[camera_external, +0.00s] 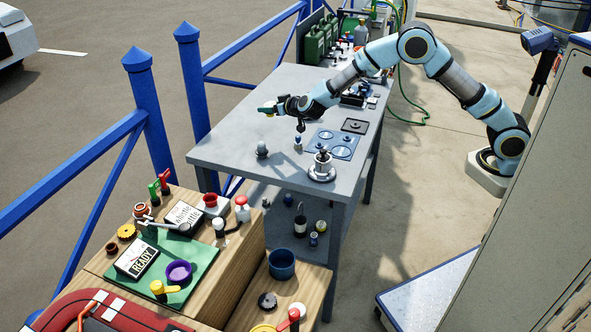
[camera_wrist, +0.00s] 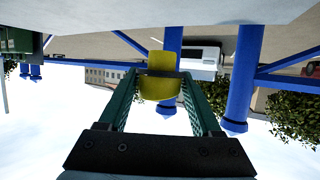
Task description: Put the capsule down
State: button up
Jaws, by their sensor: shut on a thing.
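The capsule (camera_wrist: 160,86) is a yellow rounded cylinder between the two green fingers of my gripper (camera_wrist: 160,88) in the wrist view. The fingers touch its sides, so the gripper is shut on it. In the external view my gripper (camera_external: 268,108) reaches out to the left, above the far-left part of the grey table (camera_external: 225,145). The capsule is too small there to make out clearly. The wrist view is upside down, with sky below and the table edge at the top.
A grey knob-like piece (camera_external: 262,149) and a small blue-and-white piece (camera_external: 298,143) stand on the table below. Blue round-marked plates (camera_external: 330,143) and a metal fitting (camera_external: 321,168) lie to the right. Blue railings (camera_external: 190,70) run along the left.

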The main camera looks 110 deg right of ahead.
jog(key=s+d+m+g, duration=0.1)
jog(key=s+d+g, duration=0.1)
jog(key=s+d, duration=0.15)
jog(key=p, duration=0.2)
send_over(280, 134)
notch_tip(280, 134, down, 5)
jog(key=shift+f, duration=0.2)
notch_tip(280, 134, down, 4)
jog(key=shift+f+p, duration=0.15)
jog(key=shift+p, duration=0.25)
jog(key=shift+w+h, duration=0.1)
jog(key=shift+h, duration=0.2)
jog(key=shift+f, duration=0.1)
jog(key=shift+f+b, duration=0.5)
jog(key=shift+f, duration=0.1)
jog(key=o, duration=1.4)
jog(key=shift+a, duration=0.1)
jog(key=shift+r, duration=0.1)
